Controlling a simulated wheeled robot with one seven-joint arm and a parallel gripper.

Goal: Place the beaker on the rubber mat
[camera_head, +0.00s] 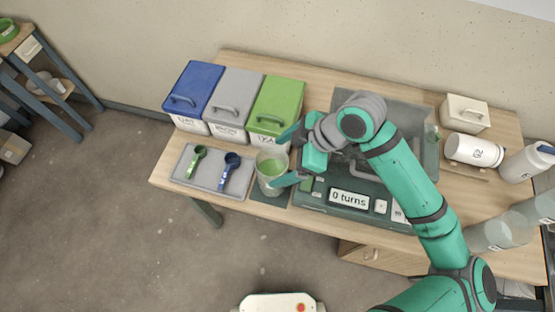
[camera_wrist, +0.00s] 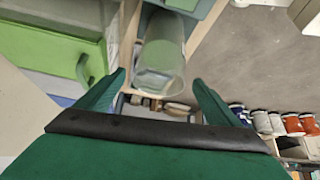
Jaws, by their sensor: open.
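The beaker (camera_head: 269,172) is a clear cup with green contents and stands upright near the table's front edge. It also shows in the wrist view (camera_wrist: 162,50), just beyond the fingertips. A dark flat patch, seemingly the rubber mat (camera_head: 284,199), shows at the beaker's base, mostly hidden by the beaker and my gripper. My gripper (camera_head: 278,160) is open, with one finger behind the beaker and one at its front right. In the wrist view my gripper (camera_wrist: 160,77) has its fingers spread to either side of the beaker. I cannot tell whether they touch it.
A grey tray (camera_head: 213,185) with green and blue scoops lies left of the beaker. Blue, grey and green lidded buckets (camera_head: 277,104) stand behind. A dark green machine reading "0 turns" (camera_head: 338,203) is close on the right.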

